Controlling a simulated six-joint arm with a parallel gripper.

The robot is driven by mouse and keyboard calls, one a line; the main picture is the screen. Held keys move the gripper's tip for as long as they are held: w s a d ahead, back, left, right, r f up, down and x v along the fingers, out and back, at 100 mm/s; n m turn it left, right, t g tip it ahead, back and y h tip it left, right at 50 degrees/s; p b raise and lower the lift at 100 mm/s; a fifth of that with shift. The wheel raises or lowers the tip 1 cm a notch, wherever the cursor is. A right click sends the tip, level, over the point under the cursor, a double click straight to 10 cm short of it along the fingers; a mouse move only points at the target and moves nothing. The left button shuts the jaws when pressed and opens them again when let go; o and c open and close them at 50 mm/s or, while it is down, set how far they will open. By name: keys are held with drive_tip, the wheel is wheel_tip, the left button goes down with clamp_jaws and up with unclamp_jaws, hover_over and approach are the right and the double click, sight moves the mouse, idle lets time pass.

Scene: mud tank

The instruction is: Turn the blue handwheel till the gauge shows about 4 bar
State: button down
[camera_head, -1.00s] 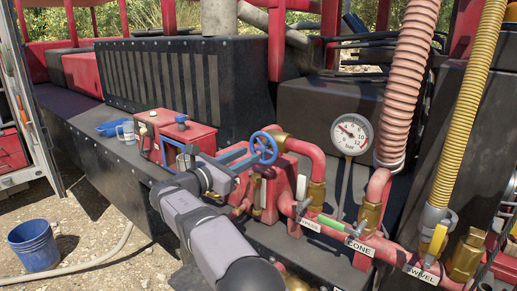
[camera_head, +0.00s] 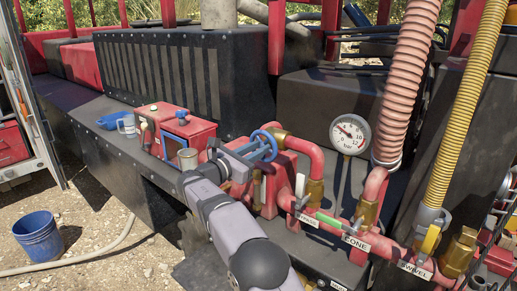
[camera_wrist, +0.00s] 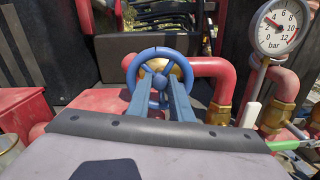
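The blue handwheel (camera_head: 265,146) is mounted by the red pipework, and it fills the middle of the wrist view (camera_wrist: 138,68). My gripper (camera_head: 264,151) points at it from the left. In the wrist view, its two blue fingers (camera_wrist: 168,84) reach over the lower part of the wheel towards the hub, with a narrow gap between them. Whether they touch the rim or a spoke is not clear. The round white gauge (camera_head: 350,133), marked in bar, stands right of the wheel. In the wrist view (camera_wrist: 282,27) its needle points up-left, roughly between 2 and 4.
A red pipe (camera_head: 306,150) bends beside the wheel. A green-handled valve (camera_head: 330,221) and labelled pipes lie to the right. A blue bucket (camera_head: 38,240) is on the ground.

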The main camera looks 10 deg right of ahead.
drive_tip(key=m+b, duration=0.4)
idle(0.3)
drive_tip(key=c, duration=1.9)
unclamp_jaws()
drive_tip(key=shift+o, duration=0.2)
drive_tip(key=shift+s, duration=0.1)
drive_tip(key=b+v, duration=0.4)
drive_tip(key=v, duration=0.3)
